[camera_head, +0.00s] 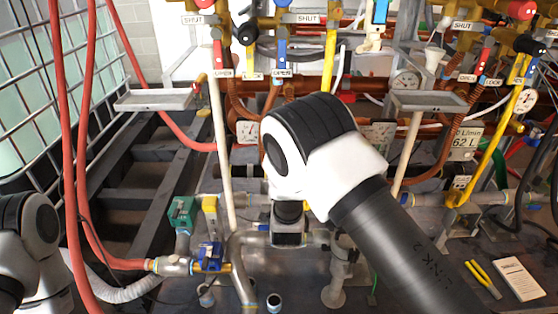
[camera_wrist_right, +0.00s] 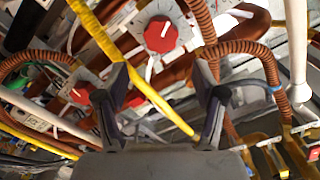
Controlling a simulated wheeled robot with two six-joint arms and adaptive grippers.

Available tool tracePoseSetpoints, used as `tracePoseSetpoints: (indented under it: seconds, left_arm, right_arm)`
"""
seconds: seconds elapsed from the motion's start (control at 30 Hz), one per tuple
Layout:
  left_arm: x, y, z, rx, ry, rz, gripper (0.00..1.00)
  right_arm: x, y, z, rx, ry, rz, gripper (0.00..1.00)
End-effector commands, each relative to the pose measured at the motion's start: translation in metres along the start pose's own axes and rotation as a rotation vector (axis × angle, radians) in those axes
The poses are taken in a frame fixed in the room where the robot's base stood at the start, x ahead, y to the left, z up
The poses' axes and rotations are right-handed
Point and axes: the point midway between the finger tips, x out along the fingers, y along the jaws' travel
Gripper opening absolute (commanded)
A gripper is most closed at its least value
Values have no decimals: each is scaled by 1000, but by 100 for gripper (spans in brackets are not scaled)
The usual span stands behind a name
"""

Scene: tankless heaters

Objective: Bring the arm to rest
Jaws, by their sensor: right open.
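My right arm (camera_head: 323,163) comes in from the lower right of the head view, and its white and black joint stands large in front of the heater pipework. My right gripper (camera_wrist_right: 165,97) is in the right wrist view with its two dark fingers spread apart and nothing held between them. A yellow pipe (camera_wrist_right: 143,82) crosses the gap in the picture; how far it is from the fingers I cannot tell. The right gripper cannot be made out in the head view. Part of my left arm (camera_head: 35,235) shows at the left edge, with its gripper out of view.
A red knob (camera_wrist_right: 160,35) and a copper corrugated pipe (camera_wrist_right: 240,49) are close by in the wrist view. Red hoses (camera_head: 65,150) hang at the left. Small grey trays (camera_head: 153,100) stand on posts. Yellow pliers (camera_head: 483,278) and a white booklet (camera_head: 519,278) lie at the lower right.

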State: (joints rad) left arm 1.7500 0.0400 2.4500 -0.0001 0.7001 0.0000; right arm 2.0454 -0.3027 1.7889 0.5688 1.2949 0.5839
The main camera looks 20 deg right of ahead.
Motion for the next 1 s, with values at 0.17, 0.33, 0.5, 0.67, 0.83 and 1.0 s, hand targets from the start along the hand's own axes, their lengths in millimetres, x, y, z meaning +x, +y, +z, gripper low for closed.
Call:
tracePoseSetpoints:
  seconds: [0.17,0.33,0.5,0.67,0.83,1.0]
  left_arm:
    - [0,0,0,0,0,0,84]
    - [0,0,0,0,0,0,84]
    - [0,0,0,0,0,0,84]
    - [0,0,0,0,0,0,84]
    - [0,0,0,0,0,0,84]
    - [-45,0,0,0,-1,0,84]
  right_arm:
    - [-13,67,27,-15,-64,113,69]
    - [-88,183,82,-130,-356,306,69]
    - [-202,262,124,-294,-758,436,69]
    - [-299,292,137,-414,-1098,463,69]
    - [-387,295,132,-540,-1437,386,69]
    - [-414,268,93,-650,-1592,273,69]
